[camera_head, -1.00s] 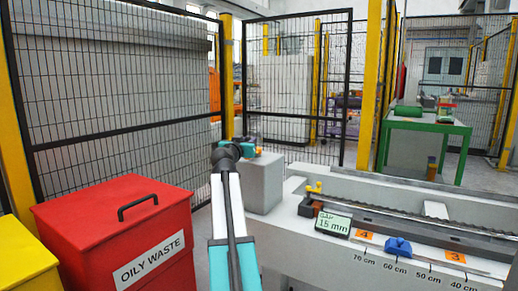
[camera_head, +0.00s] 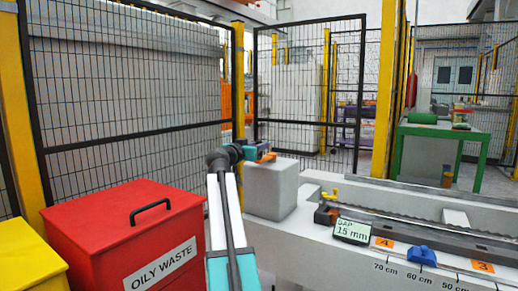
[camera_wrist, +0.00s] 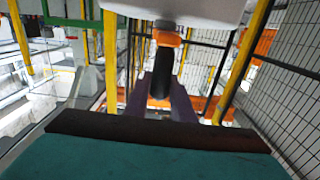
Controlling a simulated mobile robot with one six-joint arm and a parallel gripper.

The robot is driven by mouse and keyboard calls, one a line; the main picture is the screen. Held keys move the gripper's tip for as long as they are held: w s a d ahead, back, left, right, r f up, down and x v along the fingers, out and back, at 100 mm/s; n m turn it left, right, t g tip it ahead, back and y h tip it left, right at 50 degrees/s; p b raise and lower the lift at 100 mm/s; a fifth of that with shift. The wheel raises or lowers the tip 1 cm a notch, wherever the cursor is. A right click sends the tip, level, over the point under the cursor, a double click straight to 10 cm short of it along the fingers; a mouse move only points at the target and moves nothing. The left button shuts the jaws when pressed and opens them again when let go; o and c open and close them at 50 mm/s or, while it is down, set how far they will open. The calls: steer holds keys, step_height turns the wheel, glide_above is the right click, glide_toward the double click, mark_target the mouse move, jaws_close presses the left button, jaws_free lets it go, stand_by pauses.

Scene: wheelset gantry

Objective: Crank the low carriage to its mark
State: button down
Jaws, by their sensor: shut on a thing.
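In the wrist view my gripper (camera_wrist: 160,90) is shut, its two purple-grey fingers on either side of a dark upright crank handle (camera_wrist: 160,82). An orange piece (camera_wrist: 168,39) sits at the handle's far end, under a pale block. In the head view my gripper (camera_head: 264,155) is at the far end of my arm, by the grey block (camera_head: 275,187) at the bench's left end; the crank is mostly hidden there. A display (camera_head: 352,230) reads GAP 15 mm. A blue piece (camera_head: 421,256) sits by the centimetre scale, between orange labels 4 and 3. I cannot tell which part is the low carriage.
A red OILY WASTE bin (camera_head: 95,225) stands left of my arm, with a yellow bin (camera_head: 30,270) beside it. Black mesh fencing (camera_head: 130,100) with yellow posts stands behind. A screw and dark rail (camera_head: 400,225) run along the bench to the right.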

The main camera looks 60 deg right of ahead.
steer(key=shift+a+f, duration=0.1)
steer(key=shift+f, duration=0.1)
steer(key=c, duration=1.5)
jaws_free()
steer(key=shift+r, duration=0.1)
steer(key=shift+r, duration=0.1)
steer(key=shift+s+a+p, duration=0.2)
steer(key=shift+a+p, duration=1.2)
steer(key=shift+a, duration=2.05)
steer(key=shift+s+a+p, duration=0.15)
steer(key=shift+a+p, duration=1.2)
steer(key=shift+a, duration=2.05)
steer(key=shift+s, duration=0.1)
